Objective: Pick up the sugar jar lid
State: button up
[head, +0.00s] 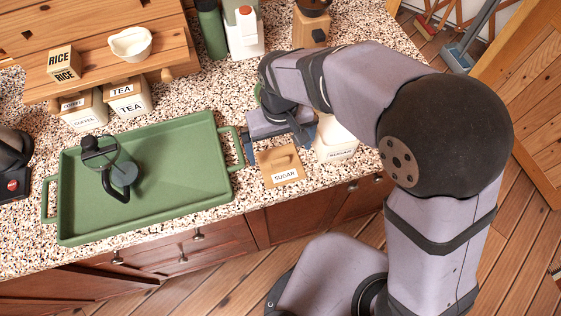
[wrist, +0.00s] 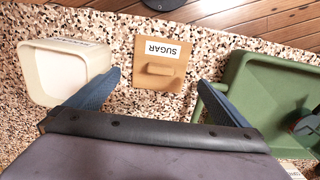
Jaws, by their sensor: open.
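The sugar jar lid (head: 279,168) is a square wooden plate with a raised bar handle and a white SUGAR label. It lies on the speckled counter near its front edge, and also shows in the wrist view (wrist: 150,84). My gripper (head: 279,143) is behind the lid, towards the wall side. In the wrist view my gripper (wrist: 160,97) has its two blue fingers spread wide, with nothing between them; the lid is ahead, roughly centred. The white sugar jar (head: 335,140) stands uncovered to the right of the lid; its empty inside shows in the wrist view (wrist: 62,75).
A green tray (head: 190,160) holding a glass press (head: 113,172) lies left of the lid, its handle near my gripper. Tea (head: 130,98) and coffee (head: 84,112) jars stand under a wooden shelf (head: 118,72). A green bottle (head: 212,30) stands behind.

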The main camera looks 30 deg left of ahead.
aim_at(281, 159)
jog(key=shift+s+d+f+p, duration=0.1)
jog(key=shift+f+p, duration=0.15)
jog(key=shift+f, duration=0.1)
jog(key=shift+s+d+f+p, duration=0.1)
jog(key=shift+f+p, duration=0.15)
jog(key=shift+f, duration=0.1)
jog(key=shift+f+p, duration=0.7)
jog(key=shift+f, duration=1.3)
jog(key=c, duration=0.9)
